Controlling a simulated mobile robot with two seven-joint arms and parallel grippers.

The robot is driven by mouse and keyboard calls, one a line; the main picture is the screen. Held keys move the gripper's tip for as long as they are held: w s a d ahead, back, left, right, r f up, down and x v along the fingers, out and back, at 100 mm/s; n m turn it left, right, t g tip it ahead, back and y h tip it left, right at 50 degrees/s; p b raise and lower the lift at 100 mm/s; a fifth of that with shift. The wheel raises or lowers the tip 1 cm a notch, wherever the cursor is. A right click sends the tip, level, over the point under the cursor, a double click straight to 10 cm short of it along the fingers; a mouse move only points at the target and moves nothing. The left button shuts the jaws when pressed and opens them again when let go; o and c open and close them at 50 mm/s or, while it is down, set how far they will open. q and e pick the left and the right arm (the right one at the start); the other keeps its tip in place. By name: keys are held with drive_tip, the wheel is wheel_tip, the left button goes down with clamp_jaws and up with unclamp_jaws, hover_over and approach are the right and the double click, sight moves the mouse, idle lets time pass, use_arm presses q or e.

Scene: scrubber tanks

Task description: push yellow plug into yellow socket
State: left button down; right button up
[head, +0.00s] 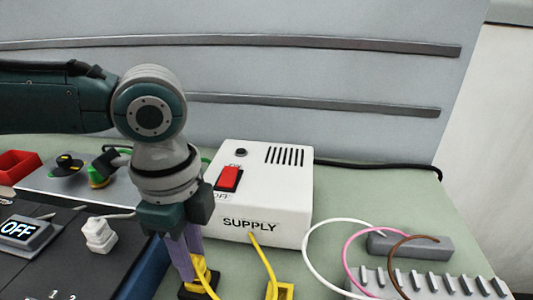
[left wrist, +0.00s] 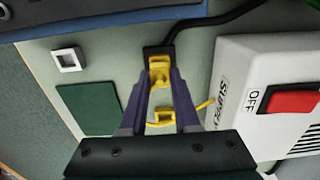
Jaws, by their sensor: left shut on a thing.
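My left gripper (head: 184,258) points down, its purple fingers shut on the yellow plug (head: 201,270). In the left wrist view the plug (left wrist: 159,74) shows between the fingertips. The plug stands at a black block with yellow on it, which I take for the yellow socket (head: 188,292); the block (left wrist: 153,53) also shows in the left wrist view, with a black cable leaving it. The plug overlaps the socket in both views. I cannot tell how deep it sits. My right gripper is not in view.
The white supply box (head: 262,195) with a red switch (head: 228,179) stands just right of my gripper. A yellow square frame (head: 286,291) lies in front of it, beside a yellow cable (head: 263,258). A white plug (head: 99,234) stands at the left. Looped wires are at the right.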

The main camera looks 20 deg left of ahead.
use_arm(q)
drive_tip(key=shift+f+b, duration=0.3)
drive_tip(key=shift+f, duration=0.25)
drive_tip(key=c, duration=0.6)
unclamp_jaws()
drive_tip(key=shift+o, duration=0.4)
drive_tip(key=o, duration=0.4)
drive_tip(key=shift+o, duration=0.2)
wheel_tip(320, 180, up, 9)
drive_tip(key=p, duration=0.9)
drive_tip(key=shift+f+p, duration=0.15)
drive_tip(key=shift+p, duration=0.25)
drive_tip(key=shift+f, duration=0.1)
